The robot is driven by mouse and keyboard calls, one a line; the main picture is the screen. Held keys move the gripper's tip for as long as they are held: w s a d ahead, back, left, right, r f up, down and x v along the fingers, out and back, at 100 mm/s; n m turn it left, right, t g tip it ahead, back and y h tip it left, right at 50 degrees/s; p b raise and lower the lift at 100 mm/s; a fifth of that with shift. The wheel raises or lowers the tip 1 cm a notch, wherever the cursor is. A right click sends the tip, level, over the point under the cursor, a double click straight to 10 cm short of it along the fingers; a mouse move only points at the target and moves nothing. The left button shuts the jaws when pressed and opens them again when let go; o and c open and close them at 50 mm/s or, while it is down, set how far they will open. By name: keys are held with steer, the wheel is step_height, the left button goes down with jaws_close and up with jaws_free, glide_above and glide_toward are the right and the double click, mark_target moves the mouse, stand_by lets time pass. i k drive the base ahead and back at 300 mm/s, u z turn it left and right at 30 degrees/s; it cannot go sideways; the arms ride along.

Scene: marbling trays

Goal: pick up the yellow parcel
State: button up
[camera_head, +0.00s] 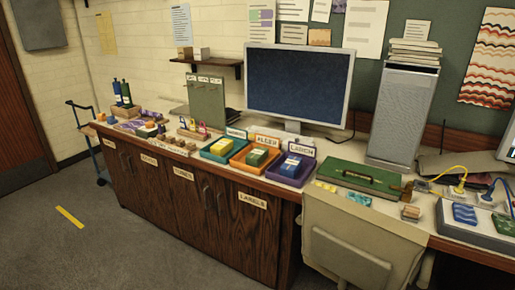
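A yellow block (222,146), which looks like a parcel, lies in the teal tray (208,155) on the long counter. An orange tray (238,164) beside it holds a green block (257,157) with yellow next to it. A purple tray (298,181) to the right holds a blue block (290,166) with yellow on it. I cannot tell for certain which yellow item is the parcel. My gripper is not in view.
A beige chair (345,235) stands against the counter front at right. A monitor (298,85), a grey tower (403,115) and a green case (358,177) crowd the counter. A blue trolley (88,143) stands at the left end. The floor (120,240) at left is open.

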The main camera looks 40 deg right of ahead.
mark_target(220, 148)
steer(key=z, duration=0.45)
steer(key=i, duration=0.55)
steer(key=z, duration=0.8)
steer(key=i, duration=0.45)
steer(key=z, duration=0.2)
